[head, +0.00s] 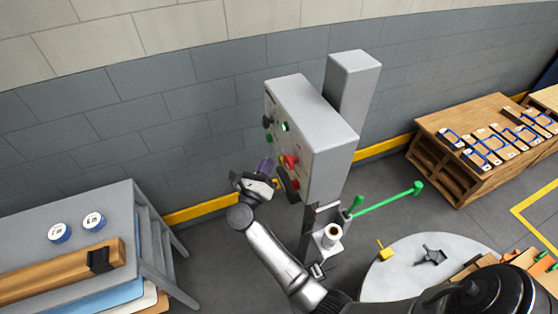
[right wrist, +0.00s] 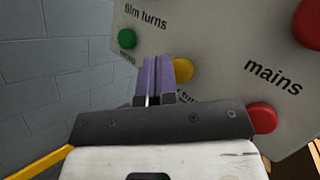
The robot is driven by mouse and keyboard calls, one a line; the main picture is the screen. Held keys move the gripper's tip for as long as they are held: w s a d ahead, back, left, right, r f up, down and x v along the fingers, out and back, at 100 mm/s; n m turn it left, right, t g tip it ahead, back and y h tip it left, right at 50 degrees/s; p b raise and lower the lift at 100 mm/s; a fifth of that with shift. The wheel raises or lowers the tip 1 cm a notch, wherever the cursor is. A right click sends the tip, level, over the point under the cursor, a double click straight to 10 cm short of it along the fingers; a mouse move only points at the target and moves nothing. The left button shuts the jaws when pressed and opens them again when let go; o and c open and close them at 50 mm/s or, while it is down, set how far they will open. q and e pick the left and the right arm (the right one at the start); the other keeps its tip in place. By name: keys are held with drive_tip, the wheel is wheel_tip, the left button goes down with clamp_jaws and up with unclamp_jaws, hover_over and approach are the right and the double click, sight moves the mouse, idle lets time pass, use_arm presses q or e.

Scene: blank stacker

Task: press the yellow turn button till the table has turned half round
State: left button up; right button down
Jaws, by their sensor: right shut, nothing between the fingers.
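A grey control box (head: 328,140) stands on a post, with coloured buttons on its left-facing side. The yellow button (right wrist: 183,69) shows in the right wrist view, partly covered by my right gripper's purple fingers. My right gripper (head: 265,165) is shut and empty, its fingertips pointing at the panel; it also shows in the right wrist view (right wrist: 158,75). The fingertips are close beside the yellow button; I cannot tell whether they touch it. The label under the button is mostly hidden. A round pale turntable (head: 385,280) lies at the lower right. My left gripper is out of view.
In the right wrist view, a green button (right wrist: 127,38), a red button (right wrist: 262,118) and a red mains button (right wrist: 308,24) surround the yellow one. A green arm (head: 385,198) reaches over the floor. A grey bench (head: 90,207) stands left, a wooden crate (head: 470,115) right.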

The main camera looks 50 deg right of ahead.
drive_tip(key=shift+s+d, duration=0.1)
drive_tip(key=shift+s+d, duration=0.1)
drive_tip(key=shift+d, duration=0.15)
idle(0.4)
